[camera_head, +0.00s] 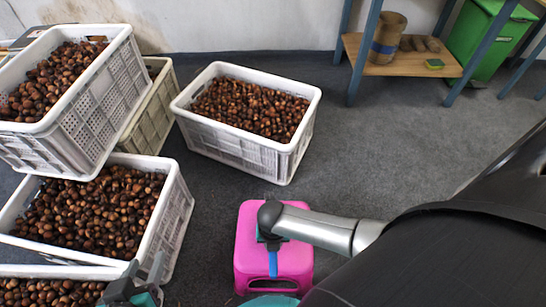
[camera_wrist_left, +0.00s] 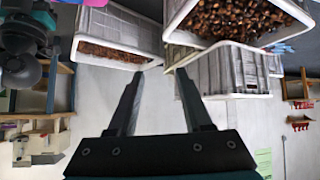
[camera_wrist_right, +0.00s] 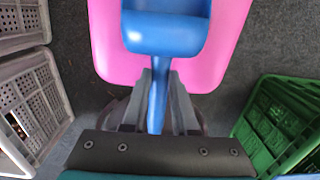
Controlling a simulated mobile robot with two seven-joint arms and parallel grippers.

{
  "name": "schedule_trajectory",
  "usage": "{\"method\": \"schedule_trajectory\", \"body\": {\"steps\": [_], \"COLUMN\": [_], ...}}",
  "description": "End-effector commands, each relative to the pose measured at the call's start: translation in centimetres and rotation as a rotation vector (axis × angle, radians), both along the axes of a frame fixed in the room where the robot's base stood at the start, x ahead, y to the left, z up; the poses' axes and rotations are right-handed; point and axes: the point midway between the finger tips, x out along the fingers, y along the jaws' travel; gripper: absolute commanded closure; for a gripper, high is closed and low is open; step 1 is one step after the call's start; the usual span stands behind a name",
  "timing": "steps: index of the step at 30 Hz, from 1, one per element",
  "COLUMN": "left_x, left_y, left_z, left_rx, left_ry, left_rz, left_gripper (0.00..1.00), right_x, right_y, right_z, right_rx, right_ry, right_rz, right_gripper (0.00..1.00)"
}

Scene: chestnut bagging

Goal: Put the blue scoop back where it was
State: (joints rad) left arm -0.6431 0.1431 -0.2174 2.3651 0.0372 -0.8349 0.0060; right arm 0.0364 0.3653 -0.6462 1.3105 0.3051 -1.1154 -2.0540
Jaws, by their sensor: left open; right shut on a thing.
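The blue scoop (camera_wrist_right: 165,33) is held by its handle in my right gripper (camera_wrist_right: 159,78), which is shut on it in the right wrist view. The scoop's bowl lies over the pink stool (camera_wrist_right: 228,25). In the head view my right wrist hangs over the pink stool (camera_head: 247,235), and only a strip of the blue scoop (camera_head: 273,264) shows; the rest is hidden by my arm. I cannot tell whether the scoop touches the stool top. My left gripper (camera_head: 144,268) is open and empty beside the lower-left chestnut crates; its spread fingers show in the left wrist view (camera_wrist_left: 159,74).
White crates of chestnuts stand at the left (camera_head: 98,115), lower left (camera_head: 180,205) and back middle (camera_head: 240,152). A wooden-shelf rack (camera_head: 405,66) and green bin (camera_head: 480,40) stand at the back right. A green crate (camera_wrist_right: 262,135) shows in the right wrist view. The middle floor is clear.

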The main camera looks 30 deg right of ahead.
Motion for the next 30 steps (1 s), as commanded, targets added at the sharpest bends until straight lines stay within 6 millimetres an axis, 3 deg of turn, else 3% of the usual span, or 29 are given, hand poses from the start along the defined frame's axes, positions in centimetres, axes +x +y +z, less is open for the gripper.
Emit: {"method": "schedule_trajectory", "body": {"steps": [6,19,20,27,30], "left_x": [0.5,0.7,0.7,0.7,0.7], "left_y": [-1.2,-1.6,-1.6,-1.5,-1.6], "left_z": [0.1,0.3,0.3,0.4,0.4], "left_rx": [-0.047,-0.064,-0.066,-0.065,-0.065], "left_ry": [-0.088,-0.119,-0.121,-0.119,-0.119], "left_rz": [-0.011,-0.014,-0.013,-0.014,-0.014], "left_gripper": [0.50,0.50,0.50,0.50,0.50], "right_x": [0.0,0.1,0.0,0.0,0.0], "right_y": [0.0,0.0,0.0,0.0,0.0], "right_z": [-0.9,-1.2,-1.2,-1.1,-1.1], "right_rx": [0.000,-0.001,0.000,-0.001,-0.001], "right_ry": [-0.001,-0.001,0.000,0.001,0.001], "right_rz": [-0.001,0.000,0.000,0.000,0.000], "right_gripper": [1.00,1.00,0.71,0.44,0.43]}}
